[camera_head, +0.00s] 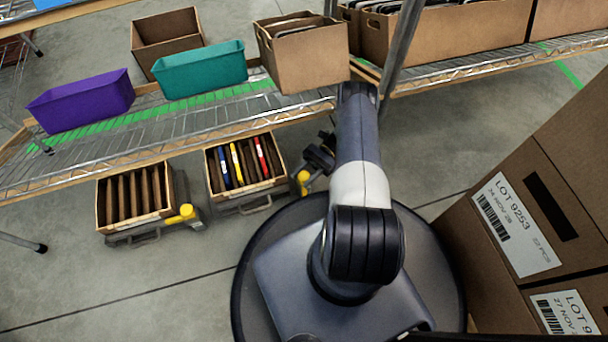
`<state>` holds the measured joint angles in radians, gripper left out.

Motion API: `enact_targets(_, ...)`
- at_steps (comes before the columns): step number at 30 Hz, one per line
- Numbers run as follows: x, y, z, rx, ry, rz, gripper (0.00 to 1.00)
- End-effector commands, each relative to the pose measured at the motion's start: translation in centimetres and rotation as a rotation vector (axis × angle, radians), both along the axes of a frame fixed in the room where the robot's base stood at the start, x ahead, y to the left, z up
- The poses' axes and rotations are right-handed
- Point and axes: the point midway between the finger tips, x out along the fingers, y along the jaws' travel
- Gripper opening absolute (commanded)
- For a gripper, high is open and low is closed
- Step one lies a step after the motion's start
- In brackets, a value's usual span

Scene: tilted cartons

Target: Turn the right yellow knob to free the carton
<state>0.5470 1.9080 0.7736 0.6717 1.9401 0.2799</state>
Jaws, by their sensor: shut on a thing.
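The right yellow knob (303,178) sits at the right side of the right carton (240,187), low under the wire shelf. My gripper (307,170) is at this knob and shut on it, hiding part of it. The right carton is open at the top and holds brown, blue, yellow and red upright items. It stands tilted on a grey holder (243,205). A left yellow knob (187,211) is beside the left carton (134,222), which holds several brown upright pieces.
The wire shelf (60,170) runs above the cartons, bearing a purple bin (82,102), a teal bin (200,70) and brown boxes (302,58). A grey post (403,45) stands near my arm. Large labelled boxes (530,215) stand at right. The floor (130,285) at lower left is clear.

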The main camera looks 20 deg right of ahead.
Motion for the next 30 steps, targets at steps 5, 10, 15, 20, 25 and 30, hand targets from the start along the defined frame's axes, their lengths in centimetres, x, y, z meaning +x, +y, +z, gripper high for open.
enact_targets(5, -0.02, 0.02, 0.01, 0.001, 0.000, 0.000, 0.45)
enact_targets(10, -0.02, 0.02, 0.01, 0.001, 0.000, 0.000, 0.57)
enact_targets(15, -0.02, 0.01, 0.01, 0.001, 0.000, -0.001, 0.57)
enact_targets(20, -0.01, 0.02, 0.01, 0.001, 0.000, -0.001, 0.57)
enact_targets(25, -0.02, 0.01, 0.01, 0.001, 0.000, -0.002, 0.57)
enact_targets(30, -0.05, -0.06, 0.05, 0.001, 0.001, -0.056, 0.57)
